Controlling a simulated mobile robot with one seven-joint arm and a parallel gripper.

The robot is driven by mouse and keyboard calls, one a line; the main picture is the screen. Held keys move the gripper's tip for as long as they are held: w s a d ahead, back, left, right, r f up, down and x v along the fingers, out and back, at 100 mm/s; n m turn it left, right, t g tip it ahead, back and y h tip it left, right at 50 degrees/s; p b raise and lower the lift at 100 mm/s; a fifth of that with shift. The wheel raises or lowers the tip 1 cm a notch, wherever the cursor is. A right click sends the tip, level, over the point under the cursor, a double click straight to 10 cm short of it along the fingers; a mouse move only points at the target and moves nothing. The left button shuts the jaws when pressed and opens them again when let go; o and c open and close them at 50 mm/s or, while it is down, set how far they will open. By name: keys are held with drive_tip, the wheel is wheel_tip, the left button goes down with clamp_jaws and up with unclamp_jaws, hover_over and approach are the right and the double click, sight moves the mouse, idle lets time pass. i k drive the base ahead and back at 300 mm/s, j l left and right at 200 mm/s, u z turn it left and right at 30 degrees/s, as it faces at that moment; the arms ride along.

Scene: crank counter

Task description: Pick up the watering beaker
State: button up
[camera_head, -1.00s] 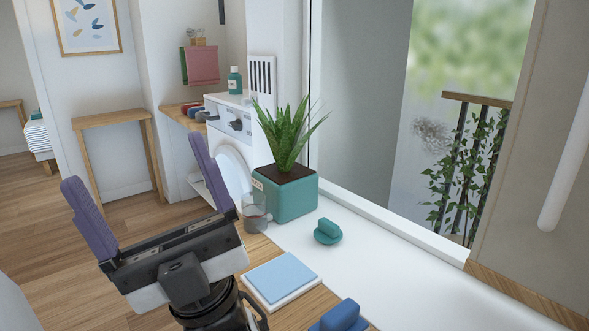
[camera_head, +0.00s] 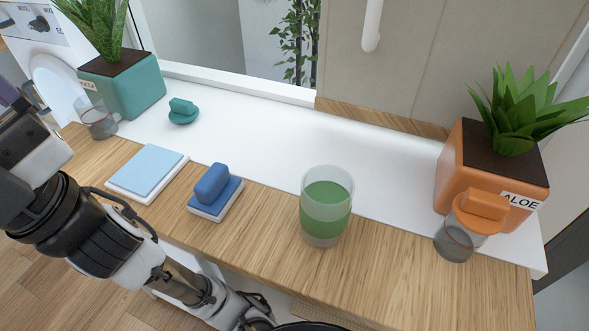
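A clear beaker with a green band (camera_head: 326,212) stands upright on the wooden counter, right of centre; it best fits the watering beaker. Two smaller clear cups with dark grey contents stand by the planters, one at the left (camera_head: 99,121) and one at the right (camera_head: 455,240). My gripper (camera_head: 8,94) is at the far left edge, well away from the green-banded beaker. Only part of it shows, with one purple finger; the fingers stood wide apart and empty a second ago.
A teal planter (camera_head: 135,92) stands at the left, an orange ALOE planter (camera_head: 492,180) at the right. A light blue pad (camera_head: 147,168), a blue block on a base (camera_head: 214,192) and a teal knob-like piece (camera_head: 183,110) lie between. The counter (camera_head: 270,228) around the green-banded beaker is clear.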

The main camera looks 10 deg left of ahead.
sight(326, 193)
drive_tip(key=k+j+z, duration=0.3)
drive_tip(key=k, duration=0.35)
drive_tip(key=k+j+z, duration=0.1)
drive_tip(key=j, duration=0.15)
drive_tip(key=k+j+z, duration=0.1)
drive_tip(key=j, duration=0.15)
